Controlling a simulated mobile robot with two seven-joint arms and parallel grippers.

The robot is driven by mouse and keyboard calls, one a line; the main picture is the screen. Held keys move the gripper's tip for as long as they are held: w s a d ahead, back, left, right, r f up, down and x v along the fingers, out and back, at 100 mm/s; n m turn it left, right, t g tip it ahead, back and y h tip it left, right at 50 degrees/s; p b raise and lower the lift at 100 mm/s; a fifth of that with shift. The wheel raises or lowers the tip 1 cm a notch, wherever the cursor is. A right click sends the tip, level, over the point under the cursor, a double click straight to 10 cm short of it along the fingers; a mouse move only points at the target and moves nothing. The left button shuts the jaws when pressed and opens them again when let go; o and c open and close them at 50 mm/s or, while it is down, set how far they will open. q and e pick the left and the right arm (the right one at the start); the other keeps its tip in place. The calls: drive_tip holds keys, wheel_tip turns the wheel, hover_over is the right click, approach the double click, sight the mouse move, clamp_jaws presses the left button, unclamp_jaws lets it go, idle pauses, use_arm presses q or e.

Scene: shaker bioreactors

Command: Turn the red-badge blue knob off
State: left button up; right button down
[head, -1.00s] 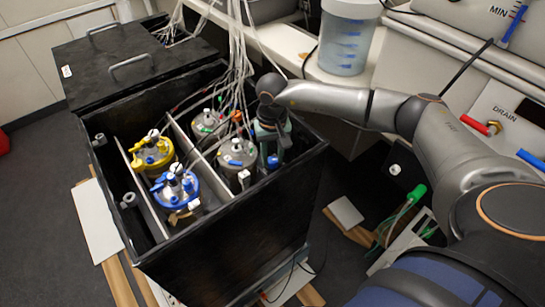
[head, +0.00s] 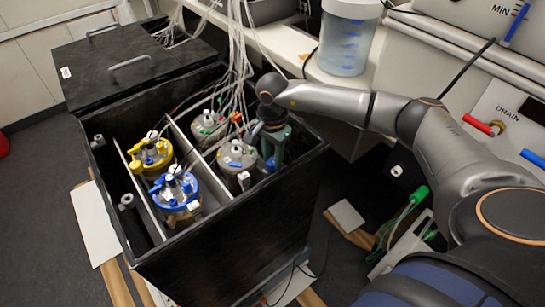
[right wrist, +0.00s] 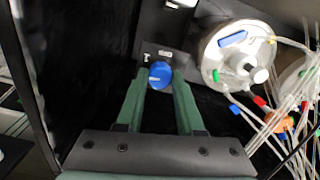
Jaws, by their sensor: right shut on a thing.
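The blue knob (right wrist: 160,72) sits on a small dark fitting inside the black box, in the middle of the right wrist view. A small part of it shows in the head view (head: 271,163). My right gripper (right wrist: 159,82) has its two green fingers on either side of the knob and is shut on it. I cannot make out a red badge; a small pale tag shows next to the knob. My left gripper is not in view.
The black box (head: 225,240) holds several vessels with tubing: a yellow-topped one (head: 150,153), a blue-topped one (head: 175,190) and grey-lidded ones (head: 237,156). Tubes hang close behind my gripper. The box's wall stands close beside it. A clear container (head: 347,40) is on the shelf.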

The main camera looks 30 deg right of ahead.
drive_tip(key=m, duration=0.5)
drive_tip(key=shift+r+m, duration=0.1)
drive_tip(key=shift+m, duration=0.2)
drive_tip(key=m+p, duration=0.1)
drive_tip(key=m, duration=0.3)
drive_tip(key=m+p, duration=0.1)
drive_tip(key=m, duration=0.4)
drive_tip(key=shift+m, duration=0.4)
drive_tip(key=m+p, duration=0.1)
drive_tip(key=m, duration=0.3)
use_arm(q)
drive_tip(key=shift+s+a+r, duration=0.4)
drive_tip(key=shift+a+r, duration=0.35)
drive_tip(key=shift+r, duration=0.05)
use_arm(e)
drive_tip(key=shift+m, duration=0.3)
